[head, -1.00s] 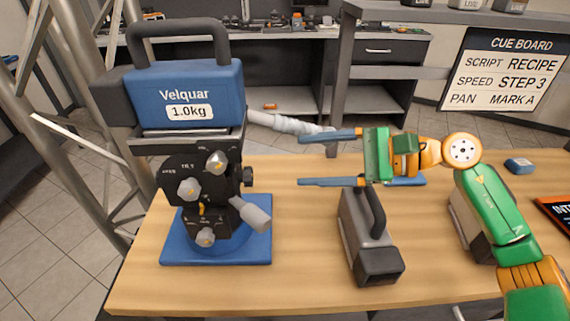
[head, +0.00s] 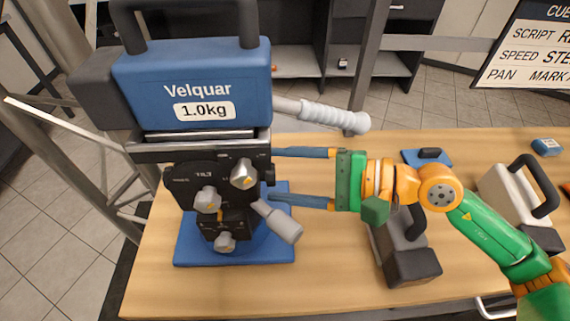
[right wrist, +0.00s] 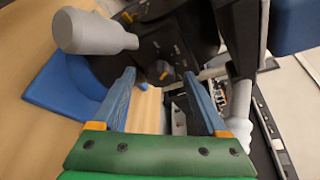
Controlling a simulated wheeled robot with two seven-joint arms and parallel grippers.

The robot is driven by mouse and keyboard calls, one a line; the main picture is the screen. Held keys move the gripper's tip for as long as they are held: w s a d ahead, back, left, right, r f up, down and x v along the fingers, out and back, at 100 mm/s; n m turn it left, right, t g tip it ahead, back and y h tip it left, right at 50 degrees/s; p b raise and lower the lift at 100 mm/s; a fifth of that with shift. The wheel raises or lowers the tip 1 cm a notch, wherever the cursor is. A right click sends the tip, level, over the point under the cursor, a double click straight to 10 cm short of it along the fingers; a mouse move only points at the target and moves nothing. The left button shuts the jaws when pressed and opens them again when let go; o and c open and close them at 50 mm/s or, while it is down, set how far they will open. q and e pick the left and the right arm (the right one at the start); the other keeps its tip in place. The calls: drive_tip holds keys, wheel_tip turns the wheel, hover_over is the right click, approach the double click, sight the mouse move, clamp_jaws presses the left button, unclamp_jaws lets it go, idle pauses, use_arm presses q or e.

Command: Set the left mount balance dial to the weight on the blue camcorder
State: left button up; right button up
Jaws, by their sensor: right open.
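The blue camcorder (head: 196,78) is marked "Velquar" and "1.0kg". It sits on the left mount (head: 195,172), a black head on a blue base (head: 190,252). Grey knobs with yellow marks show on the head's front: upper right (head: 243,175), left (head: 207,199) and bottom (head: 225,242). Their small labels are too blurred to read, so I cannot tell which is the balance dial. My right gripper (head: 271,175) is open and empty, its blue fingers pointing left beside the mount's right side. In the right wrist view, the fingers (right wrist: 158,77) point toward the black head (right wrist: 165,50).
A grey lever (head: 278,222) sticks out from the mount's lower front. A grey-white handle (head: 335,117) projects right above my gripper. A dark grey camcorder (head: 405,255) and a white one (head: 515,195) stand to the right. The cue board (head: 530,50) hangs at the back right.

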drive_tip(key=shift+s, duration=0.1)
clamp_jaws()
drive_tip(key=m+g, duration=0.1)
drive_tip(key=m, duration=0.1)
drive_tip(key=m+g, duration=0.2)
drive_tip(key=m, duration=0.1)
drive_tip(key=m+g+h+p, duration=0.1)
drive_tip(key=m, duration=0.1)
drive_tip(key=shift+w+r+g, duration=0.1)
drive_tip(key=shift+w+g, duration=0.25)
drive_tip(key=shift+g, duration=0.05)
idle(0.4)
drive_tip(key=shift+m, duration=0.3)
